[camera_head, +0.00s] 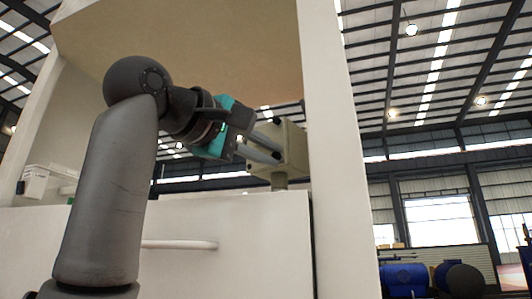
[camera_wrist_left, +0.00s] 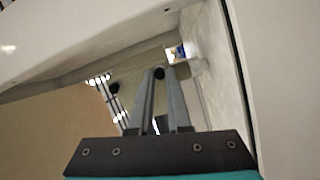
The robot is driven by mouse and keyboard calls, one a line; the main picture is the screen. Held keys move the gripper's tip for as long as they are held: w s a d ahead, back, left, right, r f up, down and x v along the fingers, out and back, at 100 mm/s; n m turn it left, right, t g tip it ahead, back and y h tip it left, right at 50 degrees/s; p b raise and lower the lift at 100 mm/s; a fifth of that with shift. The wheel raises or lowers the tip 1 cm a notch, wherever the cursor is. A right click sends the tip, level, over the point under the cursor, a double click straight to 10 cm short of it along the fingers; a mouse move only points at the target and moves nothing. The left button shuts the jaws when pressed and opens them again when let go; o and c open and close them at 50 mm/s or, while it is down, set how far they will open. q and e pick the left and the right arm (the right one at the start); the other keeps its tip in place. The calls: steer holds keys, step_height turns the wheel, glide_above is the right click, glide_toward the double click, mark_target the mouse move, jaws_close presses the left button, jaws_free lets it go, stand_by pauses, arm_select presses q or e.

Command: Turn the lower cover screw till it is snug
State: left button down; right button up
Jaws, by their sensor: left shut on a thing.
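The beige dispenser box (camera_head: 291,150) stands on a short post above the white panel in the head view. My left gripper (camera_head: 277,149) reaches it from the left, its grey fingers at the box's near side. In the left wrist view the two fingers of my left gripper (camera_wrist_left: 160,76) come together at a small dark round head, the lower cover screw (camera_wrist_left: 159,72), in front of a beige face. The fingers are shut on it. The screw is hidden in the head view, and how far it is seated cannot be told. My right gripper is in neither view.
A white upright post (camera_head: 337,150) rises just right of the box. The white panel (camera_head: 250,235) below carries a white bar handle (camera_head: 180,245). A beige board (camera_head: 200,45) hangs overhead. A white bin (camera_head: 45,183) stands at the left.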

arm_select(q)
steer(key=m, duration=0.4)
steer(key=shift+m, duration=0.3)
steer(key=m, duration=0.3)
steer(key=shift+m, duration=0.4)
steer(key=m+p, duration=0.1)
steer(key=m, duration=0.3)
steer(key=shift+d+m+p, duration=0.1)
steer(key=shift+m+p, duration=0.7)
steer(key=shift+m, duration=1.7)
steer(key=c, duration=0.9)
jaws_free()
steer(key=shift+s, duration=0.1)
steer(key=shift+o, duration=0.2)
